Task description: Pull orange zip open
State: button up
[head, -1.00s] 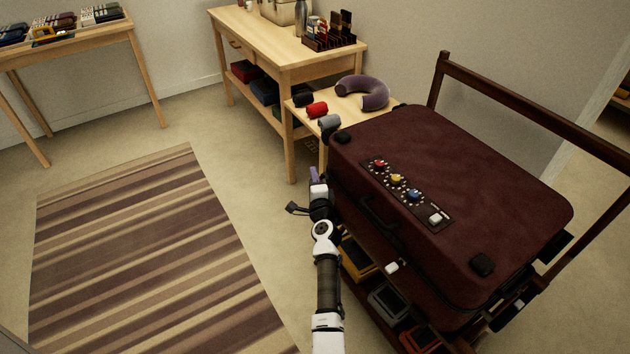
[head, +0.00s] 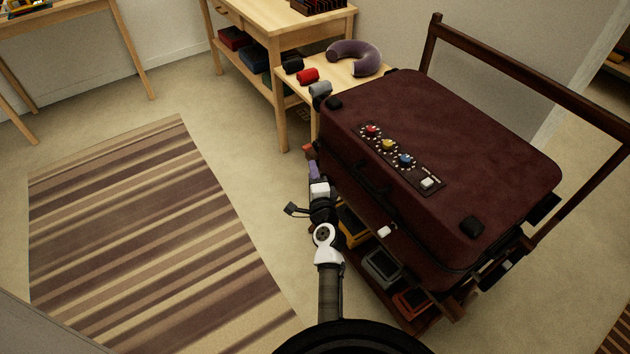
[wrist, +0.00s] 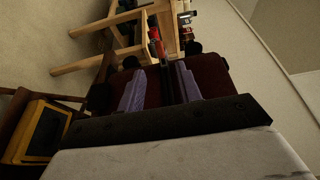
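The dark red suitcase (head: 450,140) lies flat on a wooden cart, with dials on its lid. My gripper (head: 312,168) is beside its left side, below the lid's edge. In the wrist view, the two purple fingers of my gripper (wrist: 160,85) stand apart, with a dark strip of the suitcase between and beyond them. A small orange-red piece (head: 308,150), likely the orange zip pull, shows just past the fingertips. A red piece (wrist: 154,35) shows ahead of the fingers in the wrist view; I cannot tell if it is the same one. No grip on it is visible.
A white tab (head: 385,231) sits on the suitcase's near side. Framed boxes (head: 381,265) fill the cart shelf below. A side table (head: 352,82) with a neck pillow (head: 355,57) and rolls stands behind. Open floor and a striped rug (head: 150,220) lie left.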

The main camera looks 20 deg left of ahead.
jog(key=shift+v, duration=1.3)
